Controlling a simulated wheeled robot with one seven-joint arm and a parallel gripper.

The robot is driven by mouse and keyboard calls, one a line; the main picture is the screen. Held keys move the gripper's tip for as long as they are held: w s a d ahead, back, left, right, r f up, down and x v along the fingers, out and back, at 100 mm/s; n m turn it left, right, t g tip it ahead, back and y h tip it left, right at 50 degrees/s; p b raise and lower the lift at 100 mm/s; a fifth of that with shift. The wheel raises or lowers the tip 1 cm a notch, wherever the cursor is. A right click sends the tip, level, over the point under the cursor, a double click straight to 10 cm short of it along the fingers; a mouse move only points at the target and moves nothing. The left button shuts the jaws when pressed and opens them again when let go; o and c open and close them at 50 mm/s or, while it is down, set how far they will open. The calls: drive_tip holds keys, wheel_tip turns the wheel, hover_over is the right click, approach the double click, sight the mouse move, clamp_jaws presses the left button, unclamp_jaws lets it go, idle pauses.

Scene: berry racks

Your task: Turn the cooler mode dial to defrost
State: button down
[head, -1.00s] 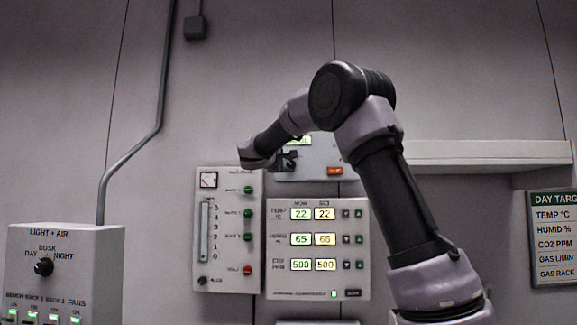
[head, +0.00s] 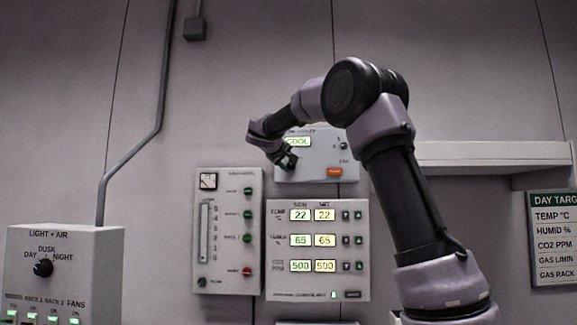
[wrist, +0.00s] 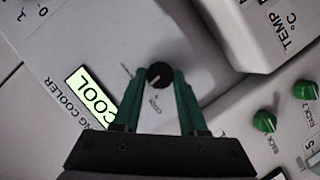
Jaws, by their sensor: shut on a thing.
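The cooler panel (head: 318,169) is a pale box on the wall, partly hidden by my arm in the head view. Its lit display (head: 298,141) reads COOL; it also shows in the wrist view (wrist: 91,97). The mode dial (wrist: 159,74) is a small round black knob with a pale mark, beside the display. My gripper (wrist: 164,77) has its two green fingers on either side of the dial, shut on it. In the head view my gripper (head: 288,161) is at the panel's left side, and the dial is hidden there.
An orange button (head: 335,171) and a small knob (head: 343,146) are on the cooler panel. Below are a climate panel (head: 318,278) with lit readouts and a gas panel (head: 228,277) with green knobs. A shelf (head: 490,154) juts out at right.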

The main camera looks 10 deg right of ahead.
drive_tip(key=m+y, duration=0.2)
drive_tip(key=m, duration=0.1)
drive_tip(key=shift+d+r, duration=0.1)
drive_tip(key=shift+d, duration=0.1)
drive_tip(key=shift+s+d+m+y, duration=0.1)
drive_tip(key=shift+m+y, duration=1.2)
drive_tip(key=shift+m, duration=0.6)
drive_tip(key=shift+c, duration=2.3)
unclamp_jaws()
drive_tip(key=v, duration=1)
drive_tip(key=shift+s, duration=0.4)
